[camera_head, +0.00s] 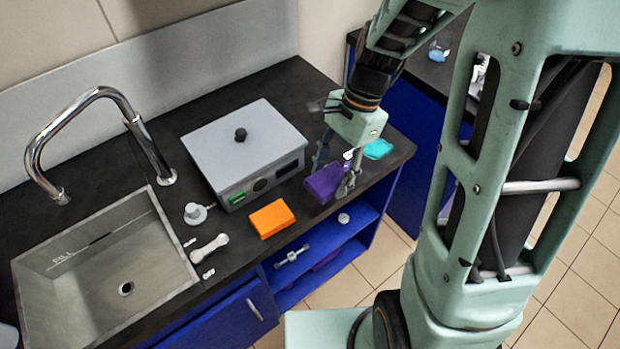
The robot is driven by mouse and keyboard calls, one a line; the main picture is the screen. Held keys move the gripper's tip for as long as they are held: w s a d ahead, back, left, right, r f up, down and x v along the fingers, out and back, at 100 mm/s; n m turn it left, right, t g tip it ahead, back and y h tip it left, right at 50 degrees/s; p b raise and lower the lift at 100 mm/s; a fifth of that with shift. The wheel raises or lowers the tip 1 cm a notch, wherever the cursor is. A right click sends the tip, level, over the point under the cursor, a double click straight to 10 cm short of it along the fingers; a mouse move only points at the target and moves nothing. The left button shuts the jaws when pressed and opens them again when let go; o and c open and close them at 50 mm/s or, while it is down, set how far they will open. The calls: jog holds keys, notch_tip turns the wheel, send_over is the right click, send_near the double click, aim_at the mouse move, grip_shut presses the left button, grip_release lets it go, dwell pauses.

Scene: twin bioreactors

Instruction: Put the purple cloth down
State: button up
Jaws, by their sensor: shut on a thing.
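The purple cloth (323,183) is a folded block at the right part of the black counter (240,268). My gripper (335,183) points down over it and is shut on it, with one finger at its right side and the other behind it. The cloth is at or just above the counter top; I cannot tell if it touches. Part of it is hidden by the finger.
An orange cloth (271,219) lies to the left and a cyan cloth (379,149) to the right. A grey lidded box (243,142) stands behind. A sink (105,275) with a tap (90,100) is at the left. The counter's front edge is close.

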send_over(308, 201)
jog(key=f, duration=0.3)
jog(key=d+f, duration=0.1)
jog(key=f, duration=0.1)
jog(key=shift+w+f, duration=0.25)
jog(key=shift+w+a+f, duration=0.1)
jog(key=shift+a+f, duration=0.05)
jog(key=shift+f, duration=1.45)
jog(key=shift+f+b, duration=0.3)
jog(key=o, duration=1)
jog(key=shift+r, duration=0.1)
